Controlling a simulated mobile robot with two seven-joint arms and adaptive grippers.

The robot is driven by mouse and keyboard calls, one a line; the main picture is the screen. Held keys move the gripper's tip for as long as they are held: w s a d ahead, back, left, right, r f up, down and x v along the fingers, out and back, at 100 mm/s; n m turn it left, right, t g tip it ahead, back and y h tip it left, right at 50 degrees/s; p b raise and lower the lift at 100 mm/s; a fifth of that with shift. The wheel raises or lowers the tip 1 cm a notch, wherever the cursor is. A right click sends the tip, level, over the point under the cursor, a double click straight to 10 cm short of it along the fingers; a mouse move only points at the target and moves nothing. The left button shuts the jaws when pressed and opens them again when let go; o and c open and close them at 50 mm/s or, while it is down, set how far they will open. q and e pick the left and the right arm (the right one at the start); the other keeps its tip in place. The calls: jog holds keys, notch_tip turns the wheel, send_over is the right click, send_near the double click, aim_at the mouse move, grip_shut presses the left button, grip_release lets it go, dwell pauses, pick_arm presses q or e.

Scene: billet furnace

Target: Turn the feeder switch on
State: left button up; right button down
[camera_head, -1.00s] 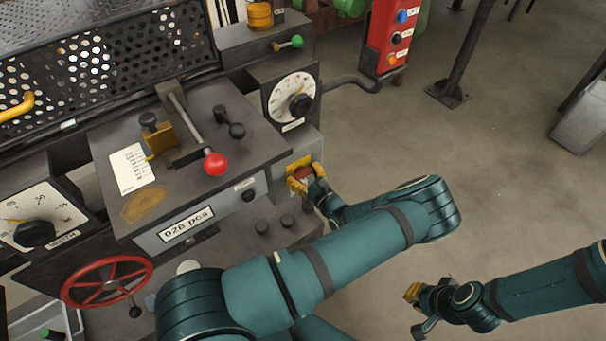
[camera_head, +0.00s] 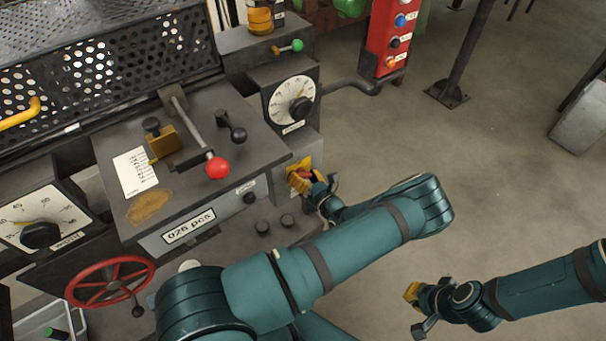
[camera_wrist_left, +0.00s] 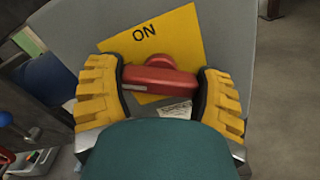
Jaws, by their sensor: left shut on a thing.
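The feeder switch is a red turning handle (camera_wrist_left: 160,76) on a yellow plate (camera_wrist_left: 188,38) marked ON, on the machine's grey side face. In the left wrist view the plate looks tilted and the handle lies crosswise between two yellow ribbed fingers. My left gripper (camera_head: 303,178) is shut on the handle, one finger at each end. In the head view the plate (camera_head: 300,165) is partly hidden behind the gripper. Any marking on its lower part is hidden. My right gripper (camera_head: 414,308) is over the floor at lower right, away from the machine; its opening is unclear.
Above the switch is a round white dial (camera_head: 291,100) with a black knob. A red-balled lever (camera_head: 217,168) is on the machine top. A red handwheel (camera_head: 108,282) is at lower left and a red button box (camera_head: 392,40) at the back.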

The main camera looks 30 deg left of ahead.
pick_arm(q)
jog(key=m, duration=0.6)
jog(key=shift+s+d+f+m, duration=0.1)
jog(key=shift+f+m, duration=0.05)
jog(key=shift+m, duration=0.15)
jog(key=m, duration=0.5)
jog(key=shift+p, duration=0.3)
jog(key=shift+m, duration=0.3)
jog(key=o, duration=1.1)
jog(key=shift+o, duration=0.2)
jog(key=v, duration=1.2)
